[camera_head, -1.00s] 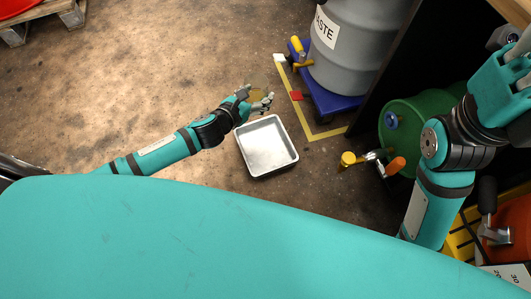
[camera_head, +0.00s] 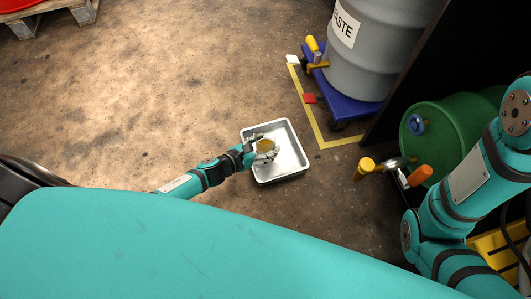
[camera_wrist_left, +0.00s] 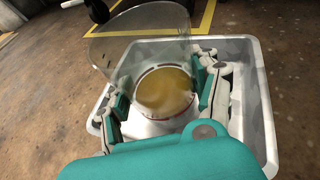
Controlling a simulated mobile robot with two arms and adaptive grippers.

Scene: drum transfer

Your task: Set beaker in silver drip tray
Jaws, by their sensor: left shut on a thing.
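The silver drip tray (camera_head: 288,166) lies on the floor near the middle of the head view. My left gripper (camera_head: 265,150) is over the tray and shut on a clear beaker (camera_head: 265,146) with amber liquid in it. In the left wrist view the beaker (camera_wrist_left: 163,88) stands between the two fingers of my left gripper (camera_wrist_left: 160,95), with the tray (camera_wrist_left: 258,110) below and around it. I cannot tell whether the beaker's base touches the tray floor. My right arm shows at the right of the head view, but its gripper is out of view.
A grey waste drum (camera_head: 375,50) stands on a blue dolly (camera_head: 345,103) at the upper right, beside yellow floor tape (camera_head: 322,132). A green drum (camera_head: 450,130) with yellow and orange taps lies at the right. Floor left of the tray is clear.

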